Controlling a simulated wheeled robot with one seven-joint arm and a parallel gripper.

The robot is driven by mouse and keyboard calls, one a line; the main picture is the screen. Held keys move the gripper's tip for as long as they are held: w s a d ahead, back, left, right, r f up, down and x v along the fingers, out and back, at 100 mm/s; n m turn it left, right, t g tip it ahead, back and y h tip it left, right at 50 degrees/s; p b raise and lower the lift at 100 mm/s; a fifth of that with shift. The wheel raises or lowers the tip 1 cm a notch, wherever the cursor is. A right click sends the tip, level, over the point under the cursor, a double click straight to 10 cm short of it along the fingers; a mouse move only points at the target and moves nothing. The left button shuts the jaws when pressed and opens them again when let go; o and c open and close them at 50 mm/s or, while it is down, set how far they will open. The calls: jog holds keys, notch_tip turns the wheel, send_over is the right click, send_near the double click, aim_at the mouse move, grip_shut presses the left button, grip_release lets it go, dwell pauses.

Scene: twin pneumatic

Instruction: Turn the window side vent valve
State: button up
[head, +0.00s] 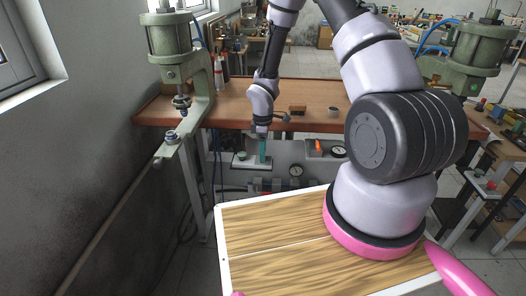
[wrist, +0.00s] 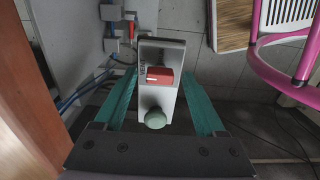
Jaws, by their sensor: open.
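The vent valve on the window side is a light grey plate with a red handle (wrist: 159,77), part of a "VENT" label and a round green knob (wrist: 155,119). In the head view, its grey housing (head: 246,160) shows beside my fingers, and the red handle is hidden there. My gripper (wrist: 160,80) is open, with one teal finger on each side of the plate and the red handle between them. I cannot tell whether either finger touches it. My gripper also shows in the head view (head: 265,152), pointing down at the bench front.
The brown bench top (head: 235,100) lies behind. A green press (head: 172,45) stands at left by the window. Blue hoses (wrist: 75,96) run left of the valve.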

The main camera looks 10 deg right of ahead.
jog(key=shift+c, duration=0.3)
grip_shut()
jog(key=m, duration=1.3)
jog(key=shift+m, duration=2.5)
